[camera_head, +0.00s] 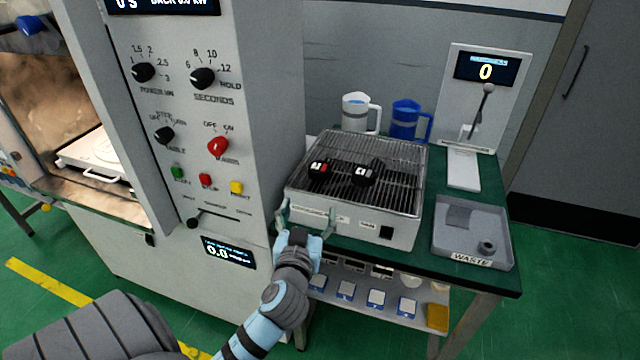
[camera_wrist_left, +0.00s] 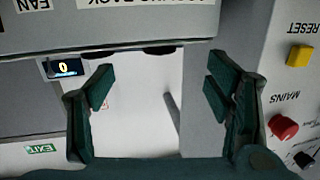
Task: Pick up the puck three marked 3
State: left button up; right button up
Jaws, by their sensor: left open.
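Dark pucks lie on the wire top of the cooling rack (camera_head: 405,155). One dark puck (camera_head: 320,168) has a red patch, and another dark puck (camera_head: 363,174) to its right has a pale mark. I cannot read a 3 on either. My left gripper (camera_head: 306,214) is open and empty at the rack's front left corner, below its top and apart from the pucks. In the left wrist view the spread fingers of my left gripper (camera_wrist_left: 158,88) have nothing between them, and the rack's labelled front (camera_wrist_left: 110,30) shows upside down. My right gripper is not in view.
The microwave cabinet (camera_head: 270,90) with knobs stands close on the left. A white jug (camera_head: 354,112) and a blue jug (camera_head: 405,122) stand behind the rack. A grey waste tray (camera_head: 470,212) and a lever stand with a display (camera_head: 487,70) are to the right.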

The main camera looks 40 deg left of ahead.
aim_at(319, 170)
pick_arm(q)
jog(key=shift+y, duration=0.3)
jog(key=x, duration=0.4)
jog(key=r+x, duration=0.1)
jog(key=x, duration=0.4)
jog(key=r+p+x, duration=0.1)
jog(key=x, duration=0.4)
jog(key=shift+w+d, duration=0.15)
jog(key=shift+w, duration=0.15)
jog(key=c, duration=1.3)
